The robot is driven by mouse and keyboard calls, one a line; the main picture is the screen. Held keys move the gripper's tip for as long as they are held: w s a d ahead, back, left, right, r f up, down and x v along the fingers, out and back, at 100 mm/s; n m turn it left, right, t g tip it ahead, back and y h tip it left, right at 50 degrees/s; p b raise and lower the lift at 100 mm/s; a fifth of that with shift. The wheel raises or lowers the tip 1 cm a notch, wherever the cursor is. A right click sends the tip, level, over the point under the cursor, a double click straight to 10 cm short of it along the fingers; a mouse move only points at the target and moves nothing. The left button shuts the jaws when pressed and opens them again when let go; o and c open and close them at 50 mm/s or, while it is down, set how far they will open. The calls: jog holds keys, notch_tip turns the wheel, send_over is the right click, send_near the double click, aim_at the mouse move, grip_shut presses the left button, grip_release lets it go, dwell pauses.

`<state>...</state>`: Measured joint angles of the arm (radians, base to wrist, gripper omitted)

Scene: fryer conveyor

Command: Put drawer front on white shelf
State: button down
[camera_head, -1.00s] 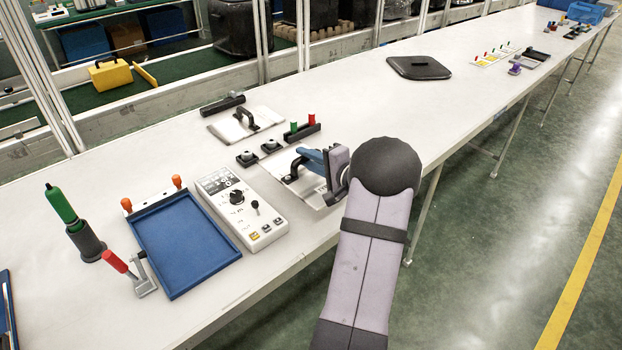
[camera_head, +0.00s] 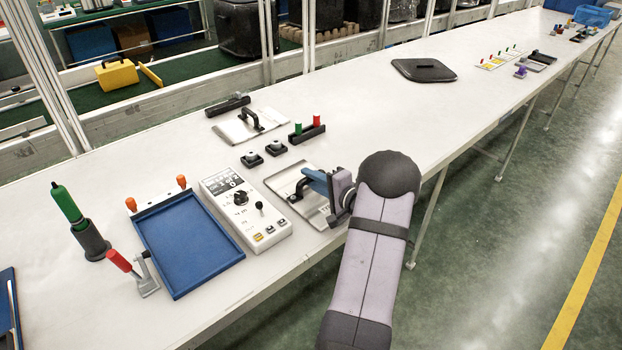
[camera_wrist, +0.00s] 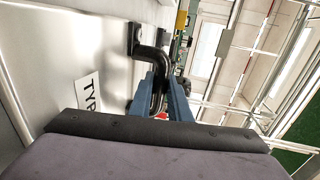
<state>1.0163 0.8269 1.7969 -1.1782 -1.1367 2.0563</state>
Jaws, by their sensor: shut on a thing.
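A drawer front, a metal panel (camera_head: 280,181) with a black arched handle, is at the table's near edge in the head view. My gripper (camera_head: 308,181) has its blue fingers shut on that handle. In the wrist view the gripper (camera_wrist: 160,95) closes around the black handle, and the panel face (camera_wrist: 75,45) carries a label beginning "TYP". Whether the panel touches the table is unclear. A similar panel with a black handle (camera_head: 235,131) lies farther back. The white table surface (camera_head: 350,110) runs across the view; no separate white shelf can be singled out.
A white control box (camera_head: 243,211) and a blue tray (camera_head: 190,243) are left of the held panel. Two black knobs (camera_head: 263,153) and a block with green and red buttons (camera_head: 307,130) stand behind it. A black lid (camera_head: 424,70) lies farther right, with clear table before it.

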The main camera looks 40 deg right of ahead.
jog(key=c, duration=1.7)
grip_release()
jog(key=shift+f, duration=0.1)
jog(key=shift+o, duration=0.2)
jog(key=shift+s, duration=0.15)
jog(key=s+r, duration=0.1)
jog(key=s, duration=0.6)
jog(key=s+r, duration=0.1)
jog(key=s, duration=0.3)
jog(key=shift+s+r+b, duration=0.3)
jog(key=shift+b, duration=0.1)
jog(key=shift+w, duration=0.15)
